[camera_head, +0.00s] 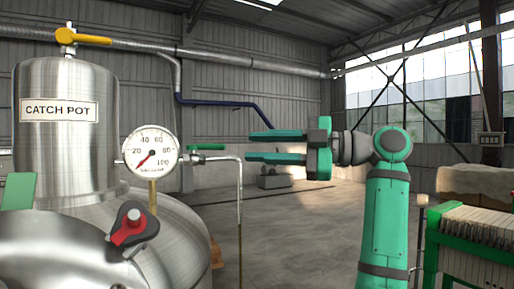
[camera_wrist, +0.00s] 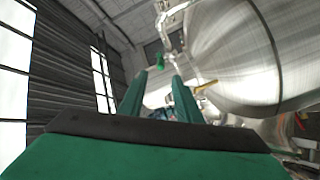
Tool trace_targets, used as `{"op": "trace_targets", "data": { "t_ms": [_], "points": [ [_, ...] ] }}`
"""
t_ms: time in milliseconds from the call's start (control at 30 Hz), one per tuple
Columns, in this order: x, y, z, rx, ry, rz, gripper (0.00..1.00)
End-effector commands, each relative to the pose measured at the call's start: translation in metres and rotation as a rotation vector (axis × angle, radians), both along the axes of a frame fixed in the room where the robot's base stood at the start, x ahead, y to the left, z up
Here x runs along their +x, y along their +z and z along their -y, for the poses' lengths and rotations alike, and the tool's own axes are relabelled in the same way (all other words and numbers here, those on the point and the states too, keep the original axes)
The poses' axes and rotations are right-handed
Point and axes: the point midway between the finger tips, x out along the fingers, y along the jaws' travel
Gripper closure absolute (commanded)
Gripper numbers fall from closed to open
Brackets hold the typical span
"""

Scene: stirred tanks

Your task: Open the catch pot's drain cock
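The catch pot (camera_head: 70,145) is a shiny steel vessel with a nameplate, at the left of the head view. A short pipe with a green lever handle (camera_head: 207,147) sticks out right of it and bends downward. I cannot read a label on this cock. The lever lies roughly along the pipe. My gripper (camera_head: 250,147) is open and empty, its two green fingers pointing left toward the lever, apart from it in the picture. In the wrist view my gripper (camera_wrist: 160,75) shows both fingers spread, with a small green handle (camera_wrist: 160,61) beyond the tips.
A pressure gauge (camera_head: 151,151) sits in front of the pot's right side. A yellow handle (camera_head: 84,38) is on top of the pot. A red-handled valve (camera_head: 130,226) is nearer, at lower left. A green-framed plate stack (camera_head: 470,245) stands at right. The floor between is clear.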

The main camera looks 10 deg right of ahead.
Motion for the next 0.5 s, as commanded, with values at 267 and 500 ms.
{"op": "trace_targets", "data": {
  "t_ms": [267,500],
  "points": [
    [-0.042,0.034,-0.007,-0.074,-0.106,-0.019,1.0],
    [-0.074,0.05,-0.026,-0.128,-0.204,-0.058,1.0]
  ]
}}
